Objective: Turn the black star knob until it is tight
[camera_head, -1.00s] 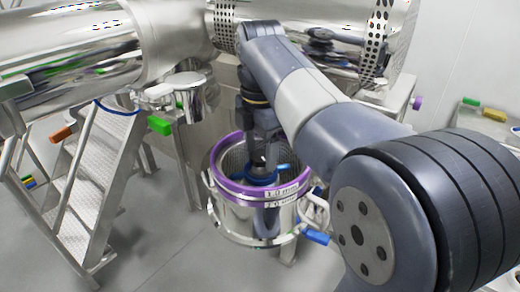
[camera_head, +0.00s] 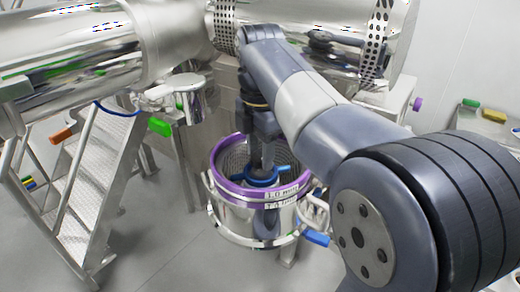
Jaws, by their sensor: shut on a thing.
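My gripper (camera_head: 264,168) points down into a round steel screen housing with a purple ring (camera_head: 233,191) at its rim. A blue part with a short arm (camera_head: 284,169) sits at the middle of the housing, right around the fingertips. The gripper is shut at the centre of this blue part. The black star knob does not show clearly; the fingers and wrist cover the spot where they grip.
Blue-handled clamps (camera_head: 316,238) stick out at the housing's lower right. Steel steps (camera_head: 95,190) stand at left. A large steel vessel (camera_head: 70,55) and a perforated drum (camera_head: 385,30) are behind. The grey floor (camera_head: 160,235) at front left is clear.

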